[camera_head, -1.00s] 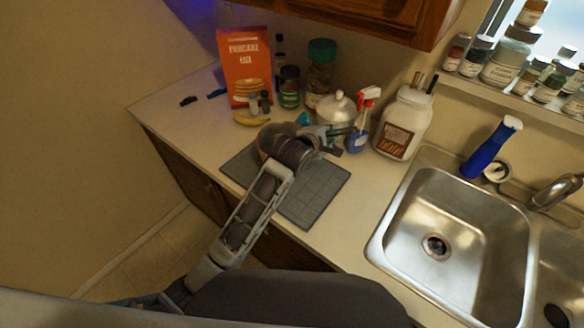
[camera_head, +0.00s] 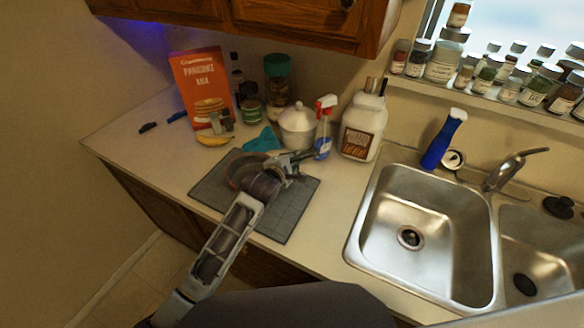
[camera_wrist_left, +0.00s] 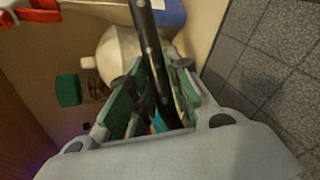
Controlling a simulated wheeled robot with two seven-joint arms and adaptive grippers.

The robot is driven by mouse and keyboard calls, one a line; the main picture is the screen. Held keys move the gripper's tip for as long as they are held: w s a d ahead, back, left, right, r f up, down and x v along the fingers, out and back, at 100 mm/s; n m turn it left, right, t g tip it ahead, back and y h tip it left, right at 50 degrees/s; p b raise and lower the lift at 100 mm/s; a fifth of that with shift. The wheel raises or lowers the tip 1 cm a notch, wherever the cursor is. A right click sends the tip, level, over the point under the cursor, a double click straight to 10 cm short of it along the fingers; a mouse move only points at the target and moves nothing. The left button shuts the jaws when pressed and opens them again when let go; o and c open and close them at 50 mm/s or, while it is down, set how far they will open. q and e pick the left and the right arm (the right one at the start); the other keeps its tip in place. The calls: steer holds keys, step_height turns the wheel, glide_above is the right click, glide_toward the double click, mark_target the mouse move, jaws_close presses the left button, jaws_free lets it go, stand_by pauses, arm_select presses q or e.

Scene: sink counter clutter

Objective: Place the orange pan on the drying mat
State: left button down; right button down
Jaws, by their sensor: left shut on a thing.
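The orange pan (camera_head: 236,170) is over the left back part of the dark grey drying mat (camera_head: 290,210) in the head view. My forearm and wrist hide much of it, and I cannot tell whether its base touches the mat. My left gripper (camera_head: 291,164) is at the mat's back right edge. In the left wrist view a black riveted handle (camera_wrist_left: 151,45) runs between the green-padded fingers of the left gripper (camera_wrist_left: 150,105), which are shut on it. The mat's tiled surface also shows there (camera_wrist_left: 270,50). My right gripper is not in view.
Behind the mat stand a teal cloth (camera_head: 262,140), a lidded white bowl (camera_head: 297,130), a spray bottle (camera_head: 324,130) and a large jar (camera_head: 362,128). A banana (camera_head: 214,141) and pancake mix box (camera_head: 203,90) are back left. The sink (camera_head: 425,235) is right.

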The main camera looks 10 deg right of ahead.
arm_select(q)
steer(key=shift+f, duration=1.75)
steer(key=c, duration=1.3)
jaws_free()
steer(key=shift+f, duration=0.2)
steer(key=shift+s+r, duration=0.1)
steer(key=shift+r, duration=0.05)
steer(key=shift+b+v, duration=0.3)
steer(key=shift+v, duration=5.65)
